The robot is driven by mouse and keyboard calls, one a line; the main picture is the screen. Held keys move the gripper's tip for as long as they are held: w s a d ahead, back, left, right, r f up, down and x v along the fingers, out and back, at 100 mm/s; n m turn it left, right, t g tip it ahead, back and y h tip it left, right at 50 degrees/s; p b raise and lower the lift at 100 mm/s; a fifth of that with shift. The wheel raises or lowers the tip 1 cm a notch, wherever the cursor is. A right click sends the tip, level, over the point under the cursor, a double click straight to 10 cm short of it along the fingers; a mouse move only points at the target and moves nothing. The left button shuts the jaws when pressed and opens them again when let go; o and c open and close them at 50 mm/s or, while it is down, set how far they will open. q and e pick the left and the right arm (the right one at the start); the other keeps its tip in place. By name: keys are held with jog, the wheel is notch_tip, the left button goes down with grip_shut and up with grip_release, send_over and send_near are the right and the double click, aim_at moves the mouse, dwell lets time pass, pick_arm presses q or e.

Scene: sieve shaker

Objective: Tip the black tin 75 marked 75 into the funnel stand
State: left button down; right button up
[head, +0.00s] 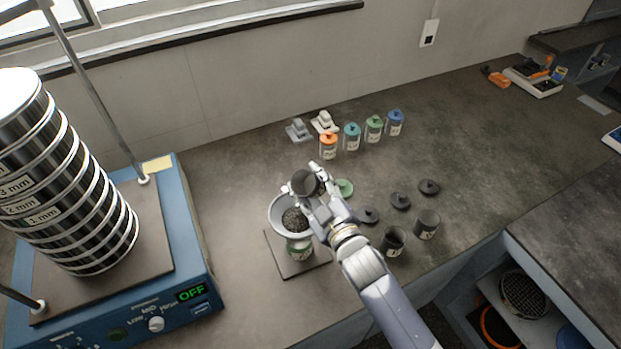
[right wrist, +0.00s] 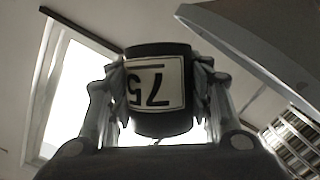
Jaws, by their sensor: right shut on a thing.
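My right gripper (head: 322,195) is shut on the black tin 75 (head: 304,183) and holds it tipped over the funnel. In the right wrist view the tin (right wrist: 160,120) sits between both fingers, its 75 label upside down. The funnel (head: 278,221) is a pale bowl with dark grains in it. In the right wrist view part of a grey rim shows at the upper right, close to the tin. My left gripper is not in view.
The sieve shaker (head: 190,268), showing OFF, stands at left with a tall sieve stack (head: 75,215). Jars with orange (head: 328,146), teal, green and blue lids stand behind. Two black tins (head: 393,241) (head: 427,224) and several dark lids (head: 400,200) lie right of my arm.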

jog(key=shift+s+a+r+m+g+p, duration=0.15)
jog(key=shift+m+g+p, duration=0.3)
jog(key=shift+p, duration=0.75)
jog(key=shift+s+r+m+g+p, duration=0.2)
jog(key=shift+m+p, duration=0.35)
jog(key=shift+p, duration=0.65)
jog(key=shift+w+f+g, duration=0.1)
jog(key=shift+f+g, duration=0.05)
jog(key=shift+g, duration=0.2)
jog(key=shift+f+m, duration=0.25)
jog(key=shift+m, duration=0.15)
jog(key=shift+a+r, duration=0.1)
jog(key=shift+s+a+r+m+g, duration=0.15)
jog(key=shift+s+m+g, duration=0.15)
jog(key=shift+m+g, duration=0.4)
jog(key=shift+s+a+m+g, duration=0.2)
jog(key=shift+m+g, duration=0.2)
jog(key=shift+m, duration=0.2)
